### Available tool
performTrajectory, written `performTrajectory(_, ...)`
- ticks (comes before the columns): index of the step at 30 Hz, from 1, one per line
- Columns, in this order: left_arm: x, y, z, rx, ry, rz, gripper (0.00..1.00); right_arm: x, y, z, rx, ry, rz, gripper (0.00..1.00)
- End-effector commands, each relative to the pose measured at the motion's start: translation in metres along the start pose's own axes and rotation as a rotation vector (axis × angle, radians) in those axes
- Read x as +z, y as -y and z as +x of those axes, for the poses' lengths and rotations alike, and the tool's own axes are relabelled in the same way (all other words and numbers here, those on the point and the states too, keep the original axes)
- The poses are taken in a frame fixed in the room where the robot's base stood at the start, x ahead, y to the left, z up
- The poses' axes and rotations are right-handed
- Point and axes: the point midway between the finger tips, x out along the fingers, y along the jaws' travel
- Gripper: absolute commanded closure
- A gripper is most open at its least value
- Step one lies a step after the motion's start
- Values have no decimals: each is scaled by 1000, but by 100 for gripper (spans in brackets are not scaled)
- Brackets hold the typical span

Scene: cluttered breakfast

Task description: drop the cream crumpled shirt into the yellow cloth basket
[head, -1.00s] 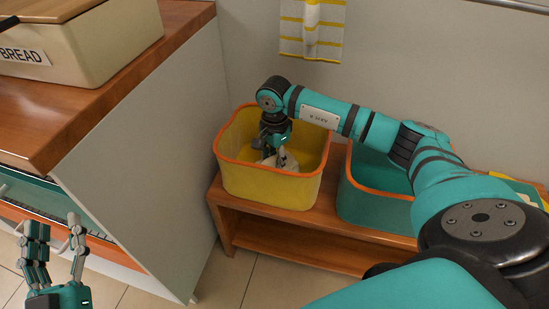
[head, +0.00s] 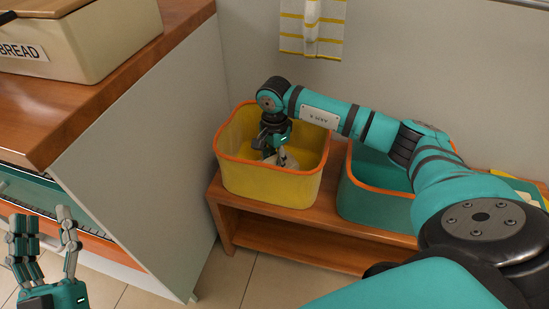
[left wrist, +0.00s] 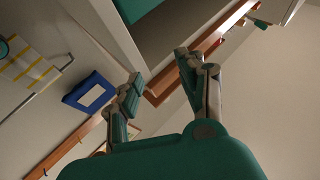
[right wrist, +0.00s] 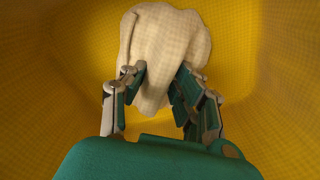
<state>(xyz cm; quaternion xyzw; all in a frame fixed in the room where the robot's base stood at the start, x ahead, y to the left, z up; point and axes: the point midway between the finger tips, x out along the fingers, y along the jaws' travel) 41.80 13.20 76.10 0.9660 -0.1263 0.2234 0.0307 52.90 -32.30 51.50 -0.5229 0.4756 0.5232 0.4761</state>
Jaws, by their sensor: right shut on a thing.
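The yellow cloth basket (head: 265,184) with an orange rim stands on a low wooden bench. My right gripper (head: 276,155) reaches down inside it. In the right wrist view my right gripper (right wrist: 158,95) is shut on the cream crumpled shirt (right wrist: 165,45), with the basket's yellow inside (right wrist: 270,80) all around. In the head view only a pale part of the shirt (head: 289,162) shows, below the basket's rim. Whether the shirt touches the basket floor I cannot tell. My left gripper (head: 55,225) is open and empty at the lower left, and its spread fingers (left wrist: 160,85) show in the left wrist view.
A teal basket (head: 375,205) with an orange rim stands right of the yellow one on the wooden bench (head: 290,238). The counter (head: 120,85) with a bread box (head: 95,50) is at left. A striped towel (head: 312,30) hangs on the wall.

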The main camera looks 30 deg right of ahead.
Motion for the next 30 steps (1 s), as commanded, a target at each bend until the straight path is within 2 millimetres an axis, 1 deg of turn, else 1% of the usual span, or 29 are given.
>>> performTrajectory(2,-2,0,0,0,-14,-1,60,0,0,1,-1,0,0,100)
performTrajectory(3,-3,0,0,0,-19,-1,60,0,0,0,-1,0,0,67)
performTrajectory(8,-3,0,0,0,-16,-1,60,0,0,0,0,0,0,46)
performTrajectory(9,-3,0,0,0,-15,-2,60,0,0,0,0,0,0,44)
performTrajectory(16,-2,0,-1,-2,-11,-2,60,0,0,0,0,0,0,44)
performTrajectory(20,-2,0,-1,-2,-10,-2,60,0,1,-8,-3,0,0,44)
performTrajectory(23,-2,0,-1,-1,-10,-1,60,0,1,-23,-4,-1,0,44)
performTrajectory(30,-2,0,-1,-1,-10,-1,60,-1,1,-76,-5,-1,0,44)
